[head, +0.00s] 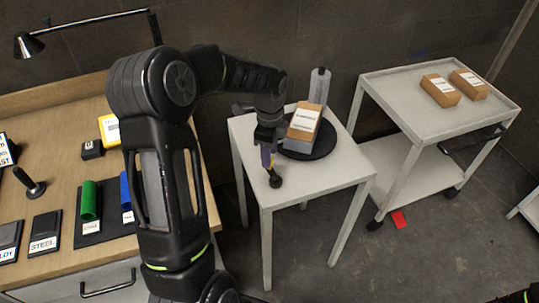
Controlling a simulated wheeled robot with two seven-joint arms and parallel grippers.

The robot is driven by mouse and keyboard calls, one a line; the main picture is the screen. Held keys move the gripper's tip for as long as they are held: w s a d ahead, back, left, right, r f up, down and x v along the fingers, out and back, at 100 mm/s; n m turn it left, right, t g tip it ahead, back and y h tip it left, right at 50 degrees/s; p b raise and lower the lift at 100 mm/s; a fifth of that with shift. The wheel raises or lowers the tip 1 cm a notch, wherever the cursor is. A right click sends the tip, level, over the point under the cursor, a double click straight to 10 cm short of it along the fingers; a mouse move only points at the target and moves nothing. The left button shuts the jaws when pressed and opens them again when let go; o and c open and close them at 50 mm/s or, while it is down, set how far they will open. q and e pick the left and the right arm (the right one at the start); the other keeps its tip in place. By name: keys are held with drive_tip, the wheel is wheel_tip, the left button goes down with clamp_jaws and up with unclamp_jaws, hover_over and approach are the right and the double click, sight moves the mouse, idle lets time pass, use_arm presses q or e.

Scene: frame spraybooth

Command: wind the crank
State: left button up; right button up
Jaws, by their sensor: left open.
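A small white table (335,175) carries a round black turntable (318,152) with a cardboard box (303,124) standing tilted on it. A dark knob (275,181), which looks like the crank's handle, shows at the table's front left, beside the turntable. My left gripper (268,158) reaches down from above, just over the knob and left of the box. It is open, but its fingers are small and partly merge with the dark parts, so I cannot tell whether they touch the knob. The rest of the crank is hidden. My right gripper is not in view.
A grey upright plate (319,87) stands behind the box. A trolley (400,85) at right holds two cartons (441,90). A wooden bench (60,100) at left has a lamp (30,45), a green cylinder (88,200) and labelled blocks. A red piece (399,219) lies on the floor.

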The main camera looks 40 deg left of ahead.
use_arm(q)
drive_tip(key=shift+f, duration=0.9)
drive_tip(key=shift+c, duration=0.4)
clamp_jaws()
